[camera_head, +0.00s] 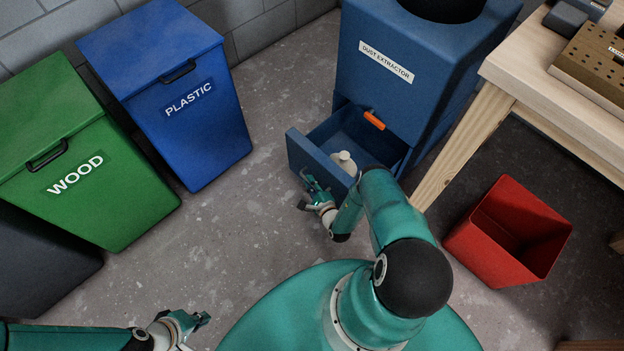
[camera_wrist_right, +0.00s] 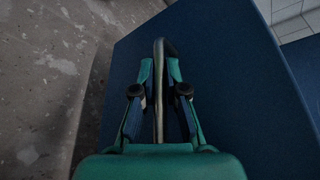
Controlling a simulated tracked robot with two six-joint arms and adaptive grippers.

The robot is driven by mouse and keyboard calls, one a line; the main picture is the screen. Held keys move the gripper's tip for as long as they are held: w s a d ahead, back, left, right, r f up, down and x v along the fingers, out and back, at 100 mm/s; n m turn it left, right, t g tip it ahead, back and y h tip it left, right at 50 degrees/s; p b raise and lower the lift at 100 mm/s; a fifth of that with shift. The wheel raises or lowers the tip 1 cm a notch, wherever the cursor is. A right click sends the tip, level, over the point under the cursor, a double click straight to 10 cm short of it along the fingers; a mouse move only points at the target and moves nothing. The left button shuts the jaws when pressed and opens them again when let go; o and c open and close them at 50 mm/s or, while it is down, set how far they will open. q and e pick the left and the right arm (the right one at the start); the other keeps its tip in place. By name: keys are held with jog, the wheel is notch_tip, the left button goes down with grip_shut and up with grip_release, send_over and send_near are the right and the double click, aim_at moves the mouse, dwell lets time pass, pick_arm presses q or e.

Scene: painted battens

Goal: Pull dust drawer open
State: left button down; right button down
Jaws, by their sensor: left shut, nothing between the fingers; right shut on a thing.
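The blue dust extractor (camera_head: 385,66) stands at the top centre. Its dust drawer (camera_head: 304,148) is pulled well out at the bottom, towards the left, and its inside shows. A small whitish object (camera_head: 344,163) is in the drawer. My right gripper (camera_head: 311,189) is at the drawer's front panel. In the right wrist view the gripper (camera_wrist_right: 160,72) is shut on a metal bar handle (camera_wrist_right: 159,50) in front of the blue panel (camera_wrist_right: 220,60). My left gripper (camera_head: 196,319) is shut and empty, low over the floor at the bottom left.
A green wood bin (camera_head: 75,150) and a blue plastic bin (camera_head: 170,90) stand at the left. A red open bin (camera_head: 510,230) and a wooden workbench (camera_head: 500,70) are at the right. An orange piece (camera_head: 374,120) is above the drawer. Floor left of the drawer is clear.

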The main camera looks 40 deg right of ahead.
jog(key=shift+w+a+f, duration=0.1)
jog(key=shift+a, duration=0.05)
jog(key=c, duration=1.2)
grip_release()
jog(key=v, duration=1.2)
